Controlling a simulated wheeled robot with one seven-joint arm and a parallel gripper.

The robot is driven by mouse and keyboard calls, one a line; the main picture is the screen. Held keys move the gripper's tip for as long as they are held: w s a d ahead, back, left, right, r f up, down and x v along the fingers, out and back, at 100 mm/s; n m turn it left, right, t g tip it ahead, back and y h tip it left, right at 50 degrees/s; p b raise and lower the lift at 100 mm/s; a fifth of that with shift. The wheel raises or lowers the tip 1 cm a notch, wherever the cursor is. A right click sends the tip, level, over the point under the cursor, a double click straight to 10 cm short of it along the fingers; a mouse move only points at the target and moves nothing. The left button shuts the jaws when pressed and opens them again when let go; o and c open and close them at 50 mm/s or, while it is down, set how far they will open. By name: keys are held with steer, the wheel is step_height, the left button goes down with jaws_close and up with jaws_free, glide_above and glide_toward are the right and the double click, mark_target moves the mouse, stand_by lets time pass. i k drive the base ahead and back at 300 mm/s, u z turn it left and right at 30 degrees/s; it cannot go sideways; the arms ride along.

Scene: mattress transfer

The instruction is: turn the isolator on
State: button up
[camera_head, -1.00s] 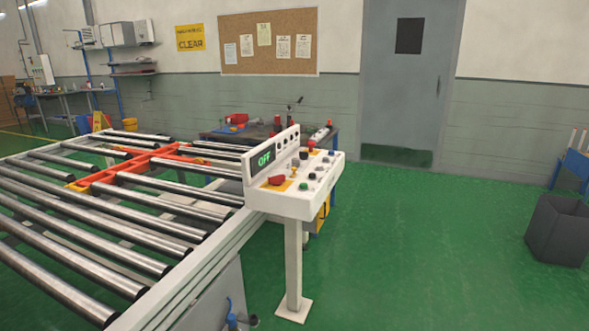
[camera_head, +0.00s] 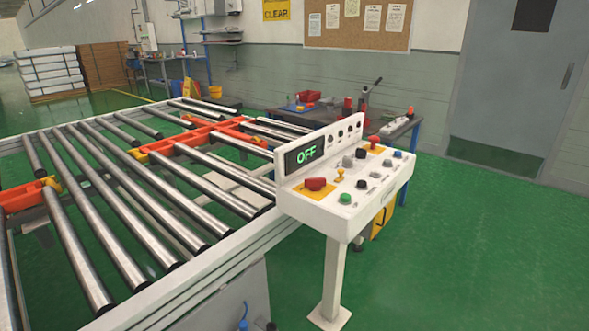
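A white control console (camera_head: 330,222) stands on a single post at the near right corner of the roller conveyor. Its upright panel carries a dark display (camera_head: 305,154) with green letters reading OFF. On the sloping top, a red rotary handle (camera_head: 316,184) sits on a yellow plate at the left. A green button (camera_head: 345,198) is just right of it, with several black, grey and blue controls beyond. A second red control (camera_head: 375,147) on a yellow patch is at the far end. Which control is the isolator is not labelled legibly. My gripper is not in view.
The roller conveyor (camera_head: 253,229) with orange cross-pieces fills the left and middle. A workbench (camera_head: 400,130) with red items stands behind the console. Stacked white mattresses (camera_head: 50,72) are at the far left. Green floor (camera_head: 480,260) is clear to the right.

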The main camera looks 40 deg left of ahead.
mark_target(314, 185)
steer(key=u, duration=0.55)
steer(key=i, duration=1.05)
steer(key=u, duration=0.75)
steer(key=i, duration=0.45)
steer(key=u, duration=0.25)
